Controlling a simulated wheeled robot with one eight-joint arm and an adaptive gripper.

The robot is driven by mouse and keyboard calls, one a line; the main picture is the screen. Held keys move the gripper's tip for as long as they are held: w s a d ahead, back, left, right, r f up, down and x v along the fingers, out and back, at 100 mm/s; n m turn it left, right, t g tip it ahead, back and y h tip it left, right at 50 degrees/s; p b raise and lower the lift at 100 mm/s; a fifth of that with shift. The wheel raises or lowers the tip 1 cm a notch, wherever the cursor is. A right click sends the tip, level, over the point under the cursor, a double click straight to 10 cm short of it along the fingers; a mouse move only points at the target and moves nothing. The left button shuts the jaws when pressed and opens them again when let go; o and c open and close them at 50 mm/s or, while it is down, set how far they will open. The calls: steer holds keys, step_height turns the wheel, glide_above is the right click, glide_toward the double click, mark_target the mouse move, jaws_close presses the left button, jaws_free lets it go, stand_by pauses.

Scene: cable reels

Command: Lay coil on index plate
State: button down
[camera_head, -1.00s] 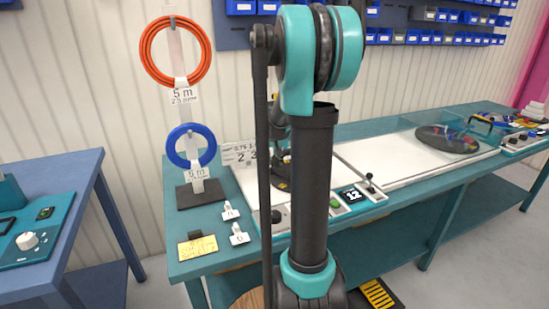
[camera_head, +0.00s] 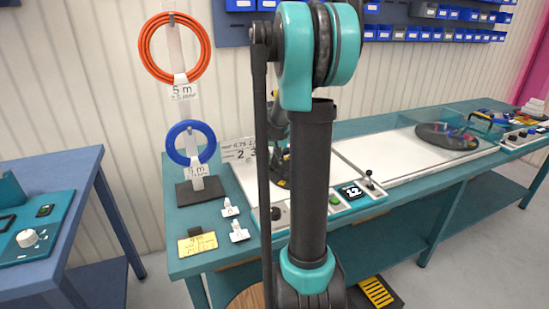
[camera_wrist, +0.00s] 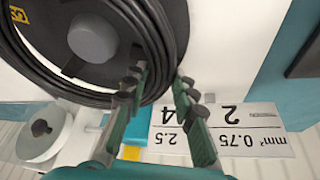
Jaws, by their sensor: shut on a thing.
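A coil of black cable (camera_wrist: 172,25) shows in the wrist view, curving around a grey hub (camera_wrist: 93,38) over a dark disc with a yellow mark. My gripper (camera_wrist: 162,80) is shut on the right side of the coil, with cable between its dark fingertips. I cannot tell whether the coil is clear of the disc. In the head view, my arm hides most of the gripper and coil.
A stand holds an orange coil (camera_head: 146,46) and a blue coil (camera_head: 172,147). A sign (camera_wrist: 222,128) with wire sizes stands near my fingers, beside a pale spool (camera_wrist: 43,130). A control panel (camera_head: 352,190) sits on the bench. The white bench surface (camera_head: 385,160) between is clear.

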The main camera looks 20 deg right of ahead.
steer(key=shift+f, duration=0.25)
stand_by(0.3)
steer(key=shift+f, duration=0.5)
steer(key=shift+f, duration=0.25)
steer(key=c, duration=1.2)
jaws_free()
steer(key=shift+o, duration=0.8)
steer(key=o, duration=0.5)
